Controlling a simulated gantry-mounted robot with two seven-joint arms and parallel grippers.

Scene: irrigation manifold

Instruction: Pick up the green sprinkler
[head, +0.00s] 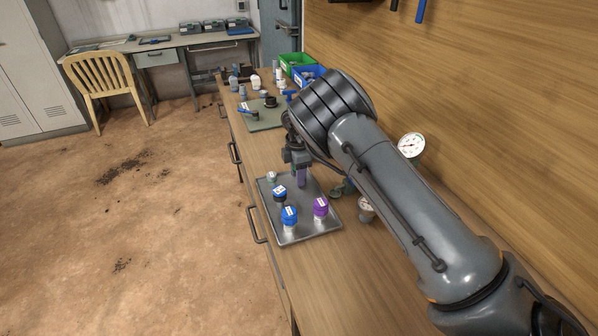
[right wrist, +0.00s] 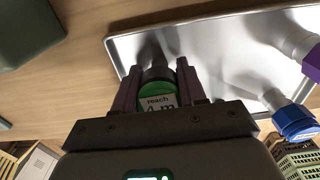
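In the head view my right gripper (head: 302,178) points down over the far end of the metal tray (head: 310,233), and the green sprinkler is not clearly seen there. I cannot tell whether it is clear of the tray. My left gripper is not in view.
On the tray stand a black-and-blue sprinkler (head: 280,194), a blue one (head: 289,216), a purple one (head: 320,208) and a small pale piece (head: 272,177). Green (head: 297,61) and blue (head: 309,76) bins sit farther back.

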